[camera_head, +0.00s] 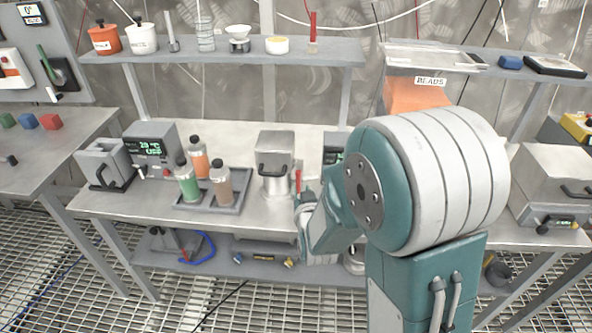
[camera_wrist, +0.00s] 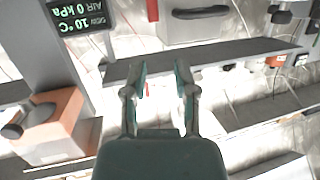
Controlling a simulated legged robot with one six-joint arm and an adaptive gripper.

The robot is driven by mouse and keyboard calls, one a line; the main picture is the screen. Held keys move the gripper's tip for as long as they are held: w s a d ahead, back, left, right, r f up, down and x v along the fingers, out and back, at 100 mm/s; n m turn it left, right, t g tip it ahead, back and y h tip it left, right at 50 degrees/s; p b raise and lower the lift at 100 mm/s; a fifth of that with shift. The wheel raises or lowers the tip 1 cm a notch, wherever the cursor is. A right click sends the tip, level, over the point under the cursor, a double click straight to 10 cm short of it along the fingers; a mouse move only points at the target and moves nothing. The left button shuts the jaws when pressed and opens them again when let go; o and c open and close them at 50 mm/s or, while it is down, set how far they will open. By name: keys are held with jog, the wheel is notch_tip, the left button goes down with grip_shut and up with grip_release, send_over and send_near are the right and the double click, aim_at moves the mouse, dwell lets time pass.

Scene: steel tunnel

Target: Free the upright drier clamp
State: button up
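The likely drier is a steel box (camera_head: 276,150) with a black front handle, standing on the middle bench. A slim upright red piece (camera_head: 298,177), possibly its clamp, stands just right of it. In the wrist view, which appears upside down, a red bar (camera_wrist: 152,10) shows at the top edge beside a black handle (camera_wrist: 200,12). My gripper (camera_wrist: 162,82) is open, with nothing visible held between its fingers, and the red bar lies beyond the fingertips. In the head view my wrist is close to the red piece, and my arm hides part of the area.
A tray (camera_head: 238,200) with several bottles stands left of the steel box. A dark display (camera_wrist: 78,12) and an orange-and-white box (camera_wrist: 55,125) show at left in the wrist view. An overhead shelf (camera_head: 225,53) spans the back. A lower shelf (camera_head: 215,251) runs under the bench.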

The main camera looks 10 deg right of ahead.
aim_at(298, 175)
jog(key=w+f+t, duration=0.1)
jog(key=w, duration=0.2)
jog(key=w+d+f, duration=0.1)
jog(key=w, duration=0.3)
jog(key=w+f+t, duration=0.1)
jog(key=w, duration=0.3)
jog(key=shift+w+d+f+t+h, duration=0.15)
jog(key=shift+d+f+t+h, duration=0.15)
jog(key=shift+f+h, duration=0.1)
grip_shut()
